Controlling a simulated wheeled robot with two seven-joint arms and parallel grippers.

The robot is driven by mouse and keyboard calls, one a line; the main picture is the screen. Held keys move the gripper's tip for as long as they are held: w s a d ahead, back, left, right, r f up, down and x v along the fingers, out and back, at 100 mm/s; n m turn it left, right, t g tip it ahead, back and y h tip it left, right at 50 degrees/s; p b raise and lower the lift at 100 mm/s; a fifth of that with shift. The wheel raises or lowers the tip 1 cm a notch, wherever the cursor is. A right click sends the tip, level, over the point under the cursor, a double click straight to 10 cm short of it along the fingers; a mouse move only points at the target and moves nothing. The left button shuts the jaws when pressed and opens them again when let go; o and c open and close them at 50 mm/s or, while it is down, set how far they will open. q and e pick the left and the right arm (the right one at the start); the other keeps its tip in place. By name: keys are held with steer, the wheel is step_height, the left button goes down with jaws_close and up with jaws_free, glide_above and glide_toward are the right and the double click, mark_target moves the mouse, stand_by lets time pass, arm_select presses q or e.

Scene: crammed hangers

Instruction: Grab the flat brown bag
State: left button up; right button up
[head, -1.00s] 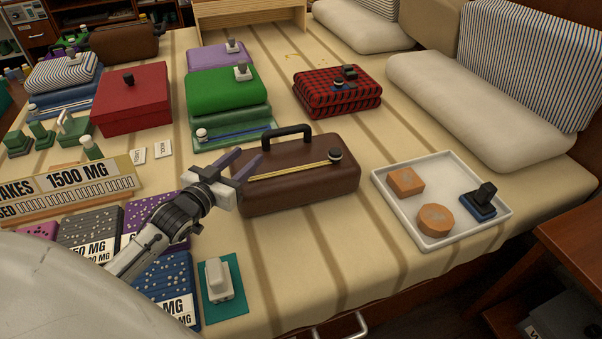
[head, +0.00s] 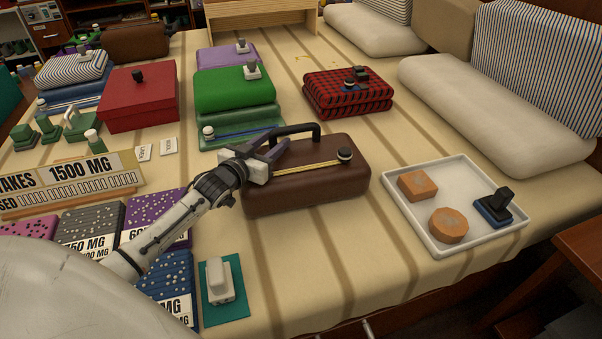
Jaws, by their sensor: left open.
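My left gripper (head: 279,148) is open and empty, over the bag's left rear part beside the left end of the handle. The gripper hides the bag's upper left corner. I cannot tell whether its fingers touch the handle. Another brown bag (head: 137,41), rounder, stands far back left. My right gripper is not in view.
Green folded cloth (head: 232,90) and a red-black checked stack (head: 345,98) lie behind the bag. A red box (head: 138,100) stands left. A white tray (head: 440,246) with orange blocks is right. Dotted boxes (head: 92,228) crowd the left front. Striped bedding is bare in front.

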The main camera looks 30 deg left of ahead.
arm_select(q)
steer(key=shift+w, duration=0.1)
jaws_close()
stand_by(1.3)
steer(key=shift+r, duration=0.25)
